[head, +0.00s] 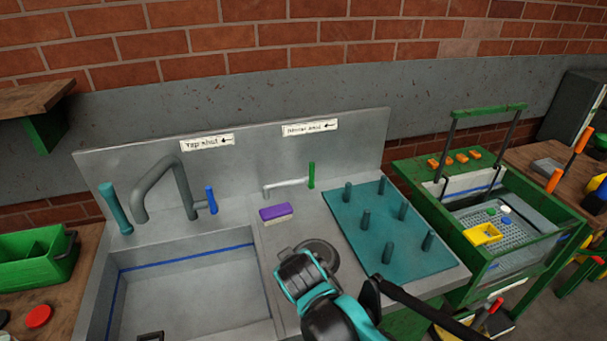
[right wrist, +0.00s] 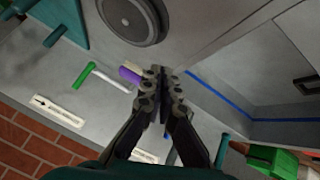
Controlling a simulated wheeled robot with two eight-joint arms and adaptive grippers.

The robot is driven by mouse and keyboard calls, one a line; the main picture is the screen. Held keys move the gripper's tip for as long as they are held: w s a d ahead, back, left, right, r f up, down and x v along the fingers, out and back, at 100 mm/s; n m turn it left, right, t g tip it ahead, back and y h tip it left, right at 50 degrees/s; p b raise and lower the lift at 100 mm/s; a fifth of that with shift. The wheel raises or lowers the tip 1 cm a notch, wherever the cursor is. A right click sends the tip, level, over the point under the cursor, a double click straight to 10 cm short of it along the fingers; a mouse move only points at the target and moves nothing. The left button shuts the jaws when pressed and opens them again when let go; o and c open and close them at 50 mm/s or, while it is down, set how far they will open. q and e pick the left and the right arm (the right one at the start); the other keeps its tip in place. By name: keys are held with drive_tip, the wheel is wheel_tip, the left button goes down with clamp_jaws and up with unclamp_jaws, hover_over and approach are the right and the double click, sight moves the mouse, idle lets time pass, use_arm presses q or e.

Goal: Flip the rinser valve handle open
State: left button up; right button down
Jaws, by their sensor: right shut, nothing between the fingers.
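The rinser valve handle is a green lever (head: 311,175) standing roughly upright at the right end of a thin pale pipe (head: 285,187) on the counter. A label with a left arrow (head: 309,128) is on the splashback above it. The green lever also shows at the left of the right wrist view (right wrist: 85,73). The round rinser (head: 318,254) is nearer me, partly behind my right arm. My right gripper (right wrist: 163,82) is shut and empty, apart from the lever. Its fingertips appear close to the purple brush in the right wrist view. My left gripper is out of view.
A purple brush (head: 276,212) lies in front of the pale pipe. A teal peg board (head: 390,250) is to the right. The sink (head: 185,290), tall tap (head: 165,185) and blue tap lever (head: 211,200) are to the left. A green-framed station (head: 480,220) stands farther right.

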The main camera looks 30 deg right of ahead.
sight(311, 174)
drive_tip(key=w+d+n+t+h+p, duration=0.2)
drive_tip(key=w+d+n+t+h, duration=0.1)
drive_tip(key=w, duration=0.9)
drive_tip(key=w+d+n+t+h+p, duration=0.2)
drive_tip(key=w+d+n+h, duration=0.3)
drive_tip(key=w+d, duration=0.3)
drive_tip(key=w+n+t, duration=0.1)
drive_tip(key=w, duration=0.3)
drive_tip(key=shift+f+p, duration=0.3)
drive_tip(key=shift+p, duration=0.05)
drive_tip(key=shift+d, duration=0.15)
drive_tip(key=w+d+b, duration=0.3)
drive_tip(key=w+d, duration=0.3)
drive_tip(key=d, duration=0.3)
drive_tip(key=shift+d, duration=0.4)
